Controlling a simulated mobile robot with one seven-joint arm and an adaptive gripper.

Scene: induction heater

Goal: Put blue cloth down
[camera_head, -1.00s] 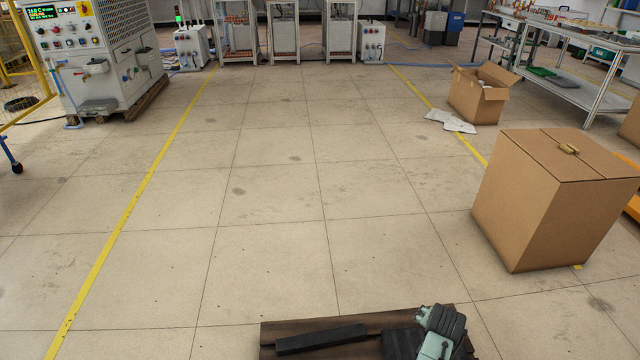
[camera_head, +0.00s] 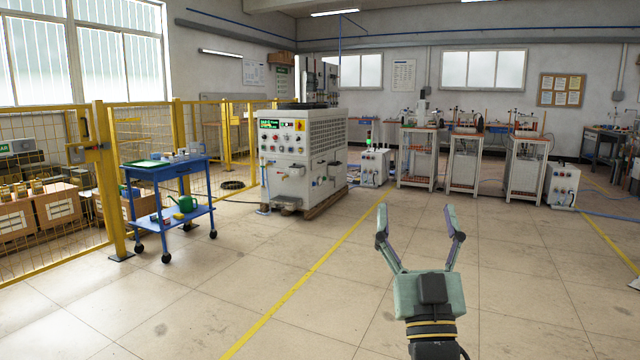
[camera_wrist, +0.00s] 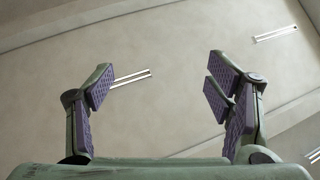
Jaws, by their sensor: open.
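My gripper (camera_head: 418,225) is raised in front of my body in the head view, pointing upward, with its two fingers spread wide and nothing between them. In the wrist view my gripper (camera_wrist: 160,95) is also open and empty, with purple finger pads and only the ceiling behind. I see no blue cloth in any view.
A white control cabinet (camera_head: 300,160) stands at centre back. Several small machine stands (camera_head: 465,160) line the back right. The floor (camera_head: 340,310) between is clear.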

